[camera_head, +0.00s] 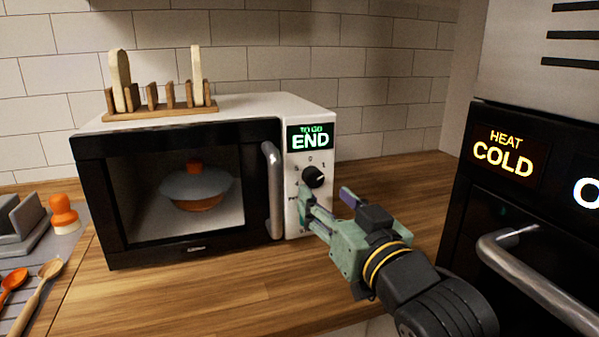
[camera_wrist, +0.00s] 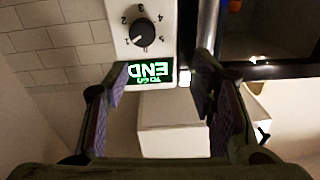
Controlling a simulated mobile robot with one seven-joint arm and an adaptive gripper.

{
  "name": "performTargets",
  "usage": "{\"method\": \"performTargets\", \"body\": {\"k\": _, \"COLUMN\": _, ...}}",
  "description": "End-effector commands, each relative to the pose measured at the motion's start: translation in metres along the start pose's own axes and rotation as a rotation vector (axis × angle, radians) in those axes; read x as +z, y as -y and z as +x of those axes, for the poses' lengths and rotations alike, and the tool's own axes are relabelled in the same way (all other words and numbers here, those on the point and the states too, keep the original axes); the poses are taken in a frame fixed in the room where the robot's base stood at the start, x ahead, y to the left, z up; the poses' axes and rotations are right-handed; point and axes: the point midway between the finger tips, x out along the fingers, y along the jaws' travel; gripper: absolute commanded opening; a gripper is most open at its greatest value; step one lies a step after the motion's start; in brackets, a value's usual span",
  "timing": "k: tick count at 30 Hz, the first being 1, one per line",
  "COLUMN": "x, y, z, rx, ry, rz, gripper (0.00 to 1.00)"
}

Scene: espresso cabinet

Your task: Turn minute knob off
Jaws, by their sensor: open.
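A round black knob (camera_head: 314,176) sits on the white control panel of the microwave (camera_head: 187,190), below a green-lit display (camera_head: 310,137) reading "TO GO END". Numbers ring the knob. In the wrist view, which is upside down, the knob (camera_wrist: 142,32) shows above the inverted display (camera_wrist: 150,71); a light mark shows on its face. My gripper (camera_head: 325,202) is open and empty, in front of the panel just below the knob in the head view. In the wrist view my gripper's fingers (camera_wrist: 160,88) are spread apart, with nothing between them. My gripper hides the lower panel.
The microwave door handle (camera_head: 273,176) stands out left of the panel. A covered orange dish (camera_head: 197,188) is inside. A wooden rack (camera_head: 160,102) stands on top. A black appliance (camera_head: 520,200) with a metal handle is at the right. Wooden counter (camera_head: 190,295) is clear in front.

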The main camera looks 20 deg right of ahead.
Motion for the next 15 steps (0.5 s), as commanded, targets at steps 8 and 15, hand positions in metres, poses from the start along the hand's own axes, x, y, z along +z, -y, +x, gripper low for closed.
{"method": "performTargets", "body": {"k": 8, "x": 0.008, "y": -0.022, "z": -0.006, "rx": 0.054, "ry": 0.047, "rz": 0.012, "gripper": 0.51}}
{"method": "performTargets", "body": {"k": 15, "x": 0.008, "y": -0.023, "z": 0.037, "rx": 0.052, "ry": 0.047, "rz": 0.012, "gripper": 0.51}}
